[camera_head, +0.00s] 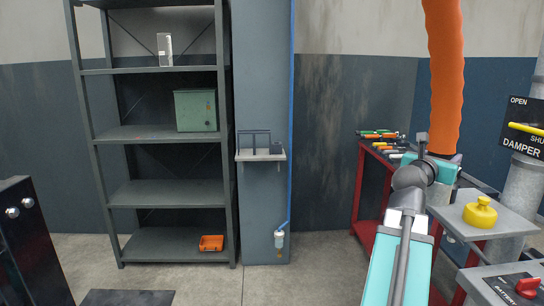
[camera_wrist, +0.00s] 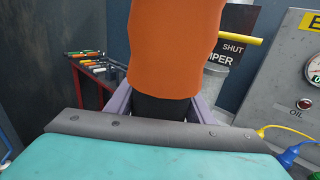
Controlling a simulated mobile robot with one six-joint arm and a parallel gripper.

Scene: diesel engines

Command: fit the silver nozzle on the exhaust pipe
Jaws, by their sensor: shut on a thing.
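An orange ribbed hose (camera_head: 445,75) hangs from above down to my gripper (camera_wrist: 163,108). In the wrist view the hose (camera_wrist: 175,45) fills the middle, and its black lower part (camera_wrist: 160,107) sits between my two grey-purple fingers, which are shut on it. In the head view my teal wrist covers most of the grip. A pale grey cylinder (camera_head: 438,192) shows just below it and may be the silver nozzle; the wrist view hides it. I cannot pick out the exhaust pipe for sure. A grey metal pipe (camera_head: 515,195) stands at the far right, behind the damper sign.
A red tool cart (camera_head: 373,152) stands behind my arm. Shelves (camera_head: 155,133) stand at the left; the middle floor is clear.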

